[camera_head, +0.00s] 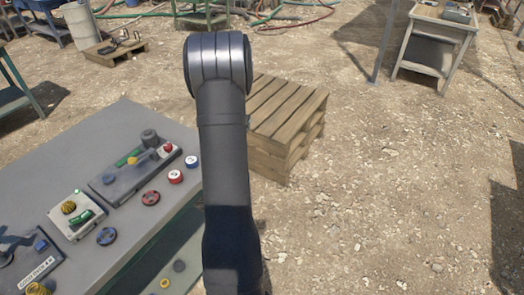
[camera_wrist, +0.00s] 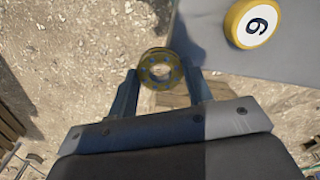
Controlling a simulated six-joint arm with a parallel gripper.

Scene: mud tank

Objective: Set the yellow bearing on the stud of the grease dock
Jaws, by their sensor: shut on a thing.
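In the wrist view my gripper (camera_wrist: 162,84) is shut on the yellow bearing (camera_wrist: 160,56), a ring with a dark, worn face and an open centre. The ring sits between the fingertips, and pale ground shows through its hole. In the head view my arm hides the gripper and the bearing. I cannot tell for certain which fixture on the grey bench is the grease dock, and no stud is clearly seen.
The grey bench (camera_head: 137,125) at left carries a dark panel (camera_head: 113,186), a small box with a yellow knob (camera_head: 69,207), and several red and blue pucks. A yellow puck marked 6 (camera_wrist: 254,22) shows in the wrist view. A wooden pallet stack (camera_head: 284,108) stands behind my arm.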

